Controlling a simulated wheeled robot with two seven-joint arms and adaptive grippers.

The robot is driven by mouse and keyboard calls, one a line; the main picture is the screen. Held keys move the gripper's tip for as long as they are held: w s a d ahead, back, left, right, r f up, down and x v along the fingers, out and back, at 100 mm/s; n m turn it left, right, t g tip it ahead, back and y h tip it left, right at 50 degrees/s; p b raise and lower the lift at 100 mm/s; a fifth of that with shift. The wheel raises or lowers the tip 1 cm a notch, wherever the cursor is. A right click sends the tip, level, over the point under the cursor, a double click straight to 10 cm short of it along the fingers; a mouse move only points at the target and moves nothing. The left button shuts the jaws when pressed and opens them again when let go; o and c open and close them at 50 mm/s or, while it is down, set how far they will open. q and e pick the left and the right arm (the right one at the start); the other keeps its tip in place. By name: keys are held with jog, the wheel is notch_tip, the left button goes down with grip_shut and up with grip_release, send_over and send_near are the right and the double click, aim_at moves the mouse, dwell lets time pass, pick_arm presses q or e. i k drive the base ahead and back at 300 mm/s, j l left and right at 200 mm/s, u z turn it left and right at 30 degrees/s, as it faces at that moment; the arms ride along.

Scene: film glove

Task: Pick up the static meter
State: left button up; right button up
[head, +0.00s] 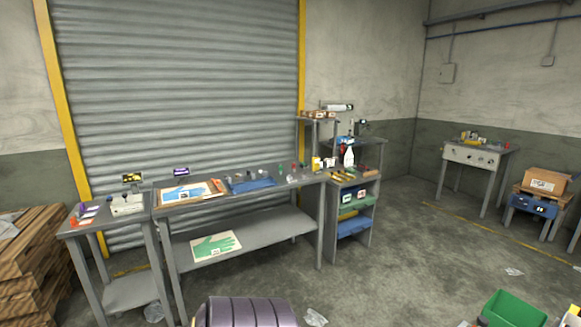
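I cannot tell for sure which thing is the static meter, as the items on the tables are small from here. A small dark device with a yellow display (132,178) stands at the back of the left side table. A white box-shaped unit (127,204) sits on the left side table (78,230). Neither of my grippers is in view.
A shelf unit (369,142) with coloured bins stands right of the workbench. A table (483,157) and a cardboard box (544,181) stand at right. A green bin (513,308) is at lower right. The middle floor is mostly clear.

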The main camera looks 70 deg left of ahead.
aim_at(316, 160)
jog(key=u, duration=2.25)
jog(key=i+j, duration=0.55)
jog(key=j, duration=0.2)
jog(key=i+j+u, duration=0.25)
jog(key=i+j, duration=0.2)
jog(key=i, duration=0.25)
jog(key=i+l+u, duration=0.15)
jog(key=i, duration=0.3)
jog(key=i+l+u, duration=0.2)
jog(key=i, duration=0.25)
jog(key=l, duration=0.1)
